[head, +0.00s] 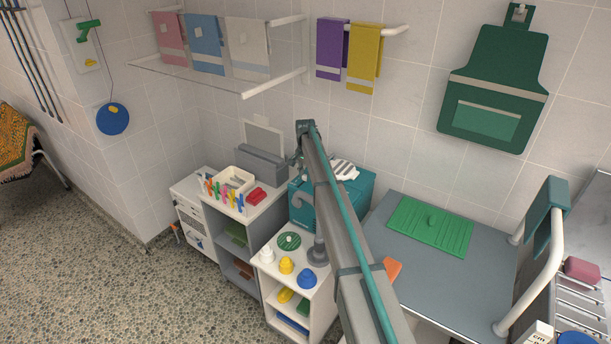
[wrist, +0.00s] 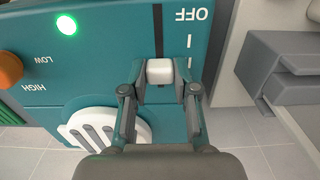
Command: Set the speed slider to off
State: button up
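A teal machine (wrist: 105,60) fills much of the wrist view, upside down. It also shows in the head view (head: 301,205), partly behind my arm. Its speed slider has a white knob (wrist: 159,70) in a dark vertical slot. The OFF label (wrist: 191,14) sits near the top of the slot in the wrist view, with tick marks below it. The knob is below OFF, near the lower visible tick. My gripper (wrist: 159,80) has its fingers on both sides of the knob and appears shut on it; the contact is small and partly hidden.
A green light (wrist: 66,24) glows on the machine. An orange dial (wrist: 9,68) is by the LOW and HIGH labels, and a white slotted vent (wrist: 105,128) is nearby. A grey box-like fixture (wrist: 280,70) stands to the right.

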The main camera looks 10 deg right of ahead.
aim_at(298, 187)
grip_shut()
jog(key=s+a+b, duration=0.2)
jog(key=s+a, duration=0.1)
jog(key=s, duration=0.1)
jog(key=shift+a, duration=0.4)
jog(key=o, duration=0.9)
grip_release()
jog(key=shift+c, duration=0.2)
jog(key=shift+r, duration=0.4)
notch_tip(298, 187, up, 11)
